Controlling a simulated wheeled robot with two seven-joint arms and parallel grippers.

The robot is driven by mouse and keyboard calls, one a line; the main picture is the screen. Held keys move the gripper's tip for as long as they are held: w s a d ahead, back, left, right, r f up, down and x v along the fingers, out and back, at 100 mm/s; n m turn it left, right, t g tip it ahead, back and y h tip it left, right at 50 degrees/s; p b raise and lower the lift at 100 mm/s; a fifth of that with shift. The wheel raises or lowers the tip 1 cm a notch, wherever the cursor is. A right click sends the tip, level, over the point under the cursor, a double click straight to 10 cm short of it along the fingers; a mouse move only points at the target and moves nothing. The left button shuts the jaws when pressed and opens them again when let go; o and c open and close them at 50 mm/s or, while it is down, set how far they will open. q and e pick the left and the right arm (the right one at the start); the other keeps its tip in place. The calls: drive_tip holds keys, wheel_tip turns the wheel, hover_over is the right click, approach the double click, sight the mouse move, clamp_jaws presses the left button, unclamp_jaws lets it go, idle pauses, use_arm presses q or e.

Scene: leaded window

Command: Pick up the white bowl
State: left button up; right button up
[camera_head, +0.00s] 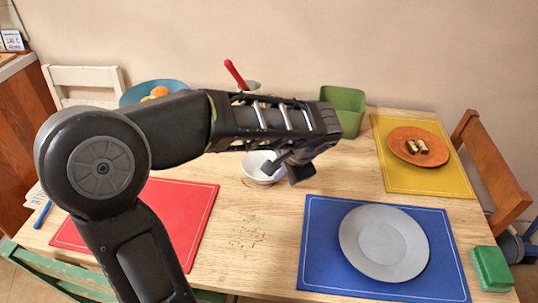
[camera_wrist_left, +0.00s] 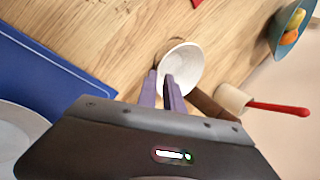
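The white bowl (camera_head: 258,170) stands on the wooden table near its middle, partly covered by my left gripper (camera_head: 285,171) in the head view. In the left wrist view the bowl (camera_wrist_left: 181,66) lies just beyond the fingertips of the left gripper (camera_wrist_left: 160,76). There is a gap between the fingers. One fingertip overlaps the bowl's rim and the other is just outside its edge. I cannot tell whether either finger touches the bowl. My right gripper is not in view.
A green container (camera_head: 345,105) and a cup with a red-handled utensil (camera_head: 235,75) stand behind the bowl. A blue bowl of fruit (camera_head: 130,95) is at back left. A blue placemat (camera_head: 322,230) with a grey plate (camera_head: 384,243) is at front right. A red placemat (camera_head: 195,205) is at left.

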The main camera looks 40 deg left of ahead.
sight(272, 179)
use_arm(q)
drive_tip(key=shift+s+r, duration=0.1)
drive_tip(key=shift+r, duration=0.05)
drive_tip(key=shift+x, duration=1.4)
drive_tip(key=shift+b+x, duration=0.35)
drive_tip(key=shift+x, duration=2.25)
drive_tip(key=shift+d, duration=0.1)
clamp_jaws()
